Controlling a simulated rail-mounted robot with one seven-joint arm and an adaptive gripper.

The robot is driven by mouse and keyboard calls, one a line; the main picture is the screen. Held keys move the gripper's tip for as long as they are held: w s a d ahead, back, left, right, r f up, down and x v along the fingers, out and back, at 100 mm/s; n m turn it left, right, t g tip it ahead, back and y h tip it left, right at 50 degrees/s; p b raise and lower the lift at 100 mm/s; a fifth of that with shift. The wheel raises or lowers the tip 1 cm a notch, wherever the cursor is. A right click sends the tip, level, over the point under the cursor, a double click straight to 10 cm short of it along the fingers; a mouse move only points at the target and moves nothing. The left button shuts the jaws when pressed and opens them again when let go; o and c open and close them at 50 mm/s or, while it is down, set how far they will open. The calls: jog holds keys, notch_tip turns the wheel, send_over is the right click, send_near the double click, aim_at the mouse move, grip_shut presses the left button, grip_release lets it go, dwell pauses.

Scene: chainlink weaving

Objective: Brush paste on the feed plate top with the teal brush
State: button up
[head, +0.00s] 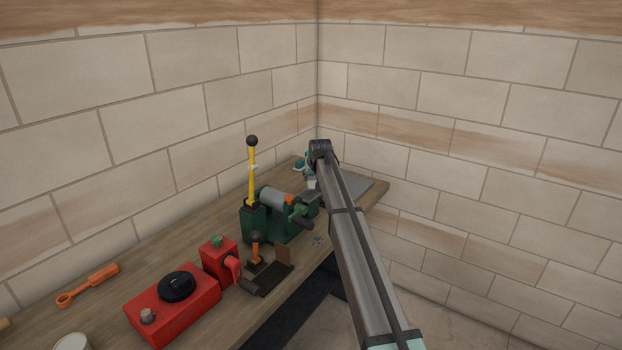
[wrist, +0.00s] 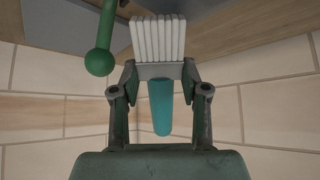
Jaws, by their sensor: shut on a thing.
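My gripper (wrist: 160,72) is shut on the teal brush. In the wrist view the brush's teal handle (wrist: 160,108) hangs between the fingers, and its pale bristles (wrist: 159,38) fan out past the fingertips. In the head view my arm reaches over the bench's far end and hides much of the gripper; a bit of teal (head: 300,166) shows beside it. Whether the bristles touch anything is hidden.
A green machine (head: 255,224) with a tall yellow lever (head: 252,175) stands left of my arm. A green ball-ended handle (wrist: 99,62) is close in the wrist view. A red box (head: 172,305), red unit (head: 218,258) and orange wrench (head: 90,284) are nearer on the bench.

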jog(key=shift+w+d, duration=0.35)
jog(key=shift+w, duration=0.25)
jog(key=shift+s, duration=0.1)
jog(key=shift+s+a+f+b, duration=0.1)
jog(key=shift+s+a+b, duration=0.1)
jog(key=shift+s+a, duration=0.95)
jog(key=shift+s+a+r+b, duration=0.1)
jog(key=shift+s+a+b, duration=0.3)
jog(key=shift+s, duration=1.3)
jog(key=shift+s+a+f+b, duration=0.1)
jog(key=shift+s+a, duration=0.9)
jog(key=shift+s, duration=0.4)
jog(key=shift+w+d, duration=0.3)
jog(key=shift+w, duration=0.4)
jog(key=shift+w+d, duration=0.3)
jog(key=shift+w, duration=0.35)
jog(key=shift+w+d+b, duration=0.2)
jog(key=shift+w+d, duration=0.3)
jog(key=shift+w, duration=0.6)
jog(key=shift+w+d+b, duration=0.2)
jog(key=shift+w+d, duration=0.25)
jog(key=shift+w, duration=0.6)
jog(key=shift+w+d+b, duration=0.2)
jog(key=shift+w+d, duration=0.3)
jog(key=shift+w, duration=0.6)
